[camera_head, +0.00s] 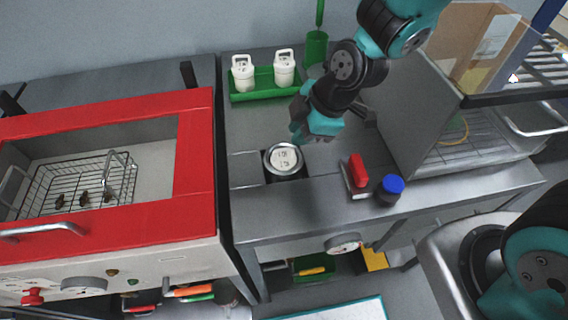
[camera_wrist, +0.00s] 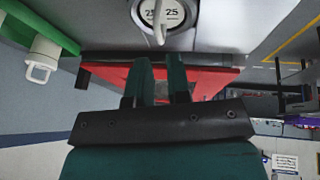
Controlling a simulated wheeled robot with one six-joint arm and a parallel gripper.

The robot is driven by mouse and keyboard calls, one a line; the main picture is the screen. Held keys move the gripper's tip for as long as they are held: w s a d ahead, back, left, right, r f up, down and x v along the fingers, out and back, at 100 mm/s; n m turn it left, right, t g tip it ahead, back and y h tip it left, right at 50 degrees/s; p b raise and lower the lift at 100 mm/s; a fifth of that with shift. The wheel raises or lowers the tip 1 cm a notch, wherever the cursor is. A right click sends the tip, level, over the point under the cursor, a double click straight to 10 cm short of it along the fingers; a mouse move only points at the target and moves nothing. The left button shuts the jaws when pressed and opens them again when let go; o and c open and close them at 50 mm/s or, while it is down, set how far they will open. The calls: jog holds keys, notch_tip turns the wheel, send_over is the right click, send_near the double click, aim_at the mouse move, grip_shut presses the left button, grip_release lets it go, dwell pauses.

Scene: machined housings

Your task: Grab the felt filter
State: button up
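I cannot tell for certain which thing is the felt filter. A round metal housing (camera_head: 284,176) sits in a recess of the grey bench, with a white disc (camera_head: 284,158) with dark markings on top. The disc also shows at the top of the wrist view (camera_wrist: 163,12), marked "25", with a pale handle-like piece across it. My gripper (camera_head: 298,135) is just above and behind the housing, apart from it as far as I can see. In the wrist view its two teal fingers (camera_wrist: 161,62) stand apart with nothing between them.
A red-framed basin (camera_head: 195,150) with a wire basket (camera_head: 80,187) is at left. A green tray (camera_head: 262,95) with two white canisters stands behind. A red block (camera_head: 358,170) and a blue-capped jar (camera_head: 390,190) are right of the housing. A grey cabinet (camera_head: 405,115) stands further right.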

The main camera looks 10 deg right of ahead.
aim_at(286, 149)
jog(key=shift+p+x, duration=1.05)
jog(key=shift+x, duration=2.85)
jog(key=shift+d, duration=0.1)
grip_shut()
